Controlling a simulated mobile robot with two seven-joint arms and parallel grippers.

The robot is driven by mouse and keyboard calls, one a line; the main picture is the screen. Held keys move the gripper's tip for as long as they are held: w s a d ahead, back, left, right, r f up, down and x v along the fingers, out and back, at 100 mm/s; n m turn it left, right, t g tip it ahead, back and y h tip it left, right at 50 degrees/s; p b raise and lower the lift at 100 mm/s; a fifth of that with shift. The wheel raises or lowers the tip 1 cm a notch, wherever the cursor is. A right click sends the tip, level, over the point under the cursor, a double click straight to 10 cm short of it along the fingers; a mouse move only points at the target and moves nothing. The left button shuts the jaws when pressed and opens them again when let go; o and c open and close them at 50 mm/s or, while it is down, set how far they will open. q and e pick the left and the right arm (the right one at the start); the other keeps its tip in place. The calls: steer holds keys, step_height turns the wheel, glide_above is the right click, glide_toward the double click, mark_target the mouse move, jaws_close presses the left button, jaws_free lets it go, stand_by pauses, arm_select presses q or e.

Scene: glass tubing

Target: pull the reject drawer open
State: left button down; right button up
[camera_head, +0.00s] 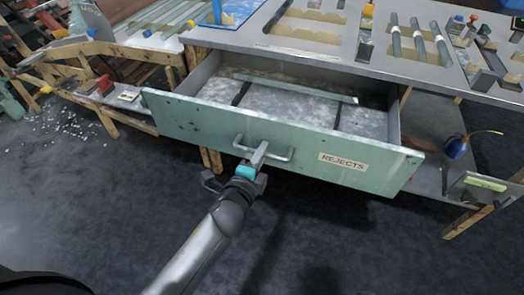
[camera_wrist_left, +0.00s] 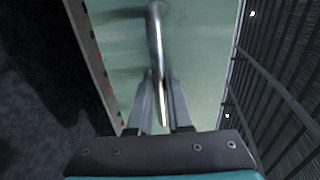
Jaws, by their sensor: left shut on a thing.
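The pale green reject drawer (camera_head: 290,140) stands pulled out from under the grey workbench, with a "REJECTS" label (camera_head: 342,161) on the right of its front. Its inside shows, with a glass tube (camera_head: 295,88) lying across the back and dark strips on the floor. A metal bar handle (camera_head: 278,155) is on the drawer front. My left gripper (camera_head: 258,155) is shut on the handle. In the left wrist view the handle bar (camera_wrist_left: 156,55) runs between the two fingers (camera_wrist_left: 160,105), in front of the green drawer front. My right gripper is not in view.
The workbench top (camera_head: 340,60) carries several glass tubes and fittings in cut-outs. A blue oil can (camera_head: 456,147) stands on a lower shelf at right. A wooden-framed bench (camera_head: 100,47) is at left, with glass shards on the floor beside it. The floor before the drawer is clear.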

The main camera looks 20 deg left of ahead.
arm_select(q)
steer(key=c, duration=0.8)
jaws_free()
steer(key=shift+c, duration=0.2)
steer(key=shift+s, duration=0.1)
steer(key=p+v, duration=0.2)
steer(key=v, duration=1.3)
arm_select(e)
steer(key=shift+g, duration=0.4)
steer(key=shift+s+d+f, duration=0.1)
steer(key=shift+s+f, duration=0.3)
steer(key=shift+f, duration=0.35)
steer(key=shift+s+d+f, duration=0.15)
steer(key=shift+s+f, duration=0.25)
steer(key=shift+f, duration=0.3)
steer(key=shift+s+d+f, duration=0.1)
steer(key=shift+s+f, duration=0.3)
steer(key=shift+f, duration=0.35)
